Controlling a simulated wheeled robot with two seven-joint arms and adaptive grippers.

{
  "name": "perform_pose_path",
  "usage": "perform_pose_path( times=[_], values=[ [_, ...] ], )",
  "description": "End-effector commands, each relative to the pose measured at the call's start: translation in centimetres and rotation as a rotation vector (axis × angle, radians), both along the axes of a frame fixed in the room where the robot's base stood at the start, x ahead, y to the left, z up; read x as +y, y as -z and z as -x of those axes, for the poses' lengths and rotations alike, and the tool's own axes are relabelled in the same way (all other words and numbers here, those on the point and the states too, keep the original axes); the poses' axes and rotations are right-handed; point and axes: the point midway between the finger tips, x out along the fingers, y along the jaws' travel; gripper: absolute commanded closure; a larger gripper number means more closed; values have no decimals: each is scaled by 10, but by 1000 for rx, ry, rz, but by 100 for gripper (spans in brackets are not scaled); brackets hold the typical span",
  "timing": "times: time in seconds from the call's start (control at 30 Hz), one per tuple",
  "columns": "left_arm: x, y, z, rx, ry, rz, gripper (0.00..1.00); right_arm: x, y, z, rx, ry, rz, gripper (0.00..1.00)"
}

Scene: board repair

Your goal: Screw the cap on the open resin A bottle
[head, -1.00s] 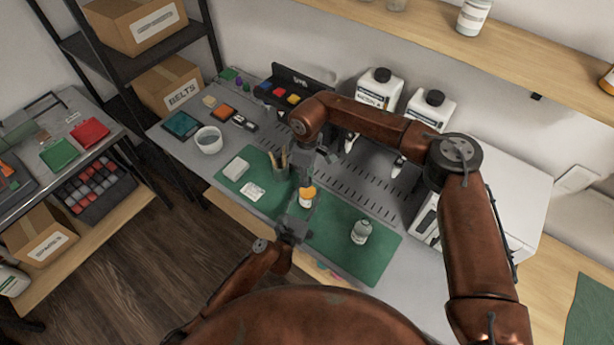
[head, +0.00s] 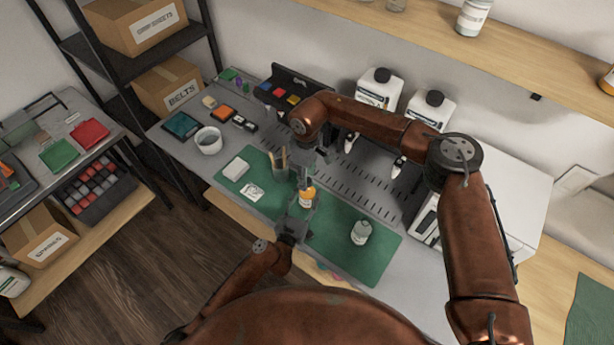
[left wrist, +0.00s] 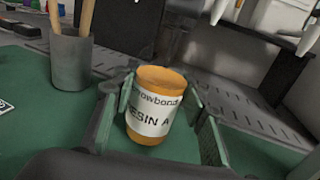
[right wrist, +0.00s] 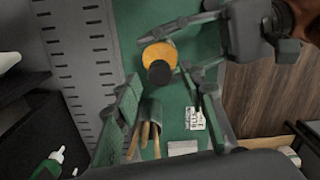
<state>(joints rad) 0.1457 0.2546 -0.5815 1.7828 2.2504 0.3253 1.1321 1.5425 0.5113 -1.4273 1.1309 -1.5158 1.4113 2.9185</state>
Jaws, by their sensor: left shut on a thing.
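The amber resin A bottle (head: 306,198) with a white label is upright in my left gripper (head: 300,208), above the green mat. In the left wrist view the bottle (left wrist: 151,110) is between that gripper's fingers (left wrist: 160,115), its orange top showing no cap. My right gripper (head: 308,172) is just above and beside the bottle. In the right wrist view its fingers (right wrist: 160,80) are spread apart. A dark round piece (right wrist: 160,73) lies between their tips, overlapping the bottle's orange top (right wrist: 157,53); I cannot tell whether it is the cap or the bottle's mouth.
A pale labelled bottle (head: 361,232) stands on the green mat (head: 335,258) to the right. A cup of sticks (head: 280,162) stands close left of the grippers. A white block (head: 236,169) and a printed card (head: 252,192) lie further left. Two large white jugs stand behind.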

Motion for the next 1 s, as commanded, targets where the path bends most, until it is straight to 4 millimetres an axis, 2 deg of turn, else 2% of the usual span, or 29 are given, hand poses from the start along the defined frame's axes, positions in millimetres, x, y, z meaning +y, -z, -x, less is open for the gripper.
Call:
perform_pose_path(
  times=[0.3,0.57,0.7,0.77,0.87,1.0],
  values=[
    [0,1,0,1,0,1,100,0,-38,0,-1,1,0,62],
    [0,1,0,1,0,1,100,0,-42,0,0,0,0,62],
    [0,1,0,1,0,1,100,3,-42,1,2,-11,-13,66],
    [0,1,0,1,0,1,100,11,-44,2,5,-31,-40,66],
    [0,1,0,1,0,1,100,34,-50,7,10,-100,-127,66],
    [0,1,0,1,0,1,100,87,-71,17,0,-246,-331,66]
  ],
)
